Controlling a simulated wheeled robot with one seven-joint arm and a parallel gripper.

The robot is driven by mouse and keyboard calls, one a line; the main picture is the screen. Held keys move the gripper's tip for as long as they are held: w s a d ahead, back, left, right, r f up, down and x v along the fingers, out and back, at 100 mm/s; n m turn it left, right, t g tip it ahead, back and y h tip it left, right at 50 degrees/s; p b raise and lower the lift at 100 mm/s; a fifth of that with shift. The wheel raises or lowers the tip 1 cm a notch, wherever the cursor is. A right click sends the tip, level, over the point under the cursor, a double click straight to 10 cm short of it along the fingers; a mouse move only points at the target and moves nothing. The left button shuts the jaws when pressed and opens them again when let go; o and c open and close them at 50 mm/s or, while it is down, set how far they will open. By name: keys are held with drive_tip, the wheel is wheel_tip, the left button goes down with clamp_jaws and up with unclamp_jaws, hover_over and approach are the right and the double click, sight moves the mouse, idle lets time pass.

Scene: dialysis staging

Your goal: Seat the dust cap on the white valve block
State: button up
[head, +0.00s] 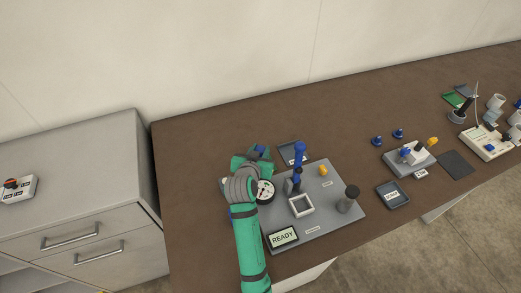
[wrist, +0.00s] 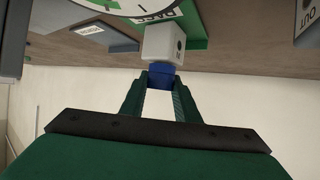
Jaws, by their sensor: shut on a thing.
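My gripper (wrist: 160,82) is shut on a small blue cap (wrist: 161,77), which I take to be the dust cap. In the wrist view the cap is between the two green fingertips, right at the end face of the white valve block (wrist: 165,45). The cap looks in line with the block and appears to touch it, but I cannot tell whether it is seated. In the head view my green gripper (head: 257,158) is at the left rear of the grey panel (head: 318,228), beside the dial gauge (head: 265,191). My arm hides most of that spot.
Blue pieces (head: 377,141) and a grey tray (head: 393,195) lie to the right. Bare table (head: 200,140) is left.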

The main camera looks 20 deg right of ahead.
drive_tip(key=shift+f, duration=0.25)
idle(0.4)
drive_tip(key=o, duration=1.1)
drive_tip(key=v, duration=1)
drive_tip(key=shift+s+a+r, duration=0.1)
drive_tip(key=shift+s+a, duration=0.1)
drive_tip(key=shift+s, duration=0.15)
